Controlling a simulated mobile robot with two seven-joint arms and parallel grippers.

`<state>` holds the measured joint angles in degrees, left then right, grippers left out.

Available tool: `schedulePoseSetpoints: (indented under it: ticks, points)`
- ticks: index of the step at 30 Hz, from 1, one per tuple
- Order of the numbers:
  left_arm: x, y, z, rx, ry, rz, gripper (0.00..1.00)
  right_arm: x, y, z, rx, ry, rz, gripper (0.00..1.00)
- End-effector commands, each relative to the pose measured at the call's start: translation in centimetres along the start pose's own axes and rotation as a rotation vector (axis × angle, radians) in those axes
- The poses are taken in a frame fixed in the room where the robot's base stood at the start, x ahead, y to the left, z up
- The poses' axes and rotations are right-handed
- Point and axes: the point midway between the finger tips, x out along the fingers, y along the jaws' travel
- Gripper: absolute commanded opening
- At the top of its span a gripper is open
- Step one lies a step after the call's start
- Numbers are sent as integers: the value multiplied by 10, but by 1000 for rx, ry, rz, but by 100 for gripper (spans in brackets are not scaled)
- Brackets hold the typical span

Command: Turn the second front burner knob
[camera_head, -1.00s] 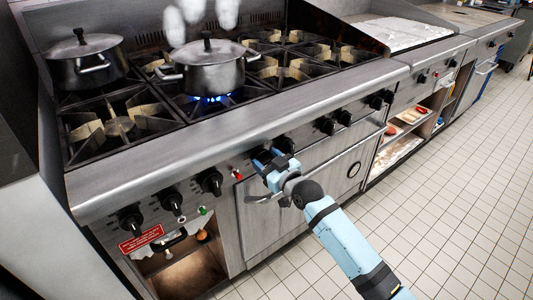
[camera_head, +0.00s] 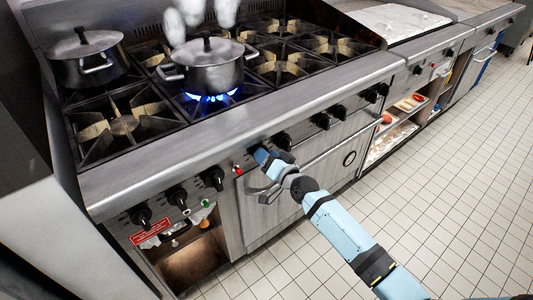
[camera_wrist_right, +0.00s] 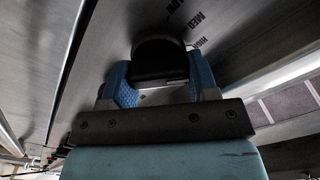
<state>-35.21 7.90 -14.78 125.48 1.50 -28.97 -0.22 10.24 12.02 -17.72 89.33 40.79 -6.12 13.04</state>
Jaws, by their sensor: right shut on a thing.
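My right gripper (camera_head: 264,157) is at the front panel of the range, shut on a black burner knob. In the wrist view the black knob (camera_wrist_right: 160,57) sits between the two blue fingertips, beside printed LOW, MED and HIGH marks. In the head view the gripper hides this knob. Another black knob (camera_head: 283,140) is just right of the gripper, and one more (camera_head: 213,178) is to its left. A pot (camera_head: 208,68) stands on a burner with a blue flame (camera_head: 212,97) under it. My left gripper is not in view.
A second pot (camera_head: 88,57) stands at the back left on a burner with no visible flame. Below the gripper is an oven door with a handle (camera_head: 262,190). A red indicator (camera_head: 238,170) is left of the gripper. The tiled floor in front is clear.

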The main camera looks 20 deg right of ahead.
Motion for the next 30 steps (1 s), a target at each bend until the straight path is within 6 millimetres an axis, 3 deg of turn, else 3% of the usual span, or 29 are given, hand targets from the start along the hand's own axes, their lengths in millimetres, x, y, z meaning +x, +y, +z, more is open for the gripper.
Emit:
schedulePoseSetpoints:
  ticks: [23,24,27,30]
  points:
    - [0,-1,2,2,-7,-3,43,0,1,0,102,0,0,30]
    - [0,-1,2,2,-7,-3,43,0,1,0,102,0,0,61]
    - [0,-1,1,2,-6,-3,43,0,1,0,101,0,0,80]
    - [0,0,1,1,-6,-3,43,0,1,0,101,0,0,80]
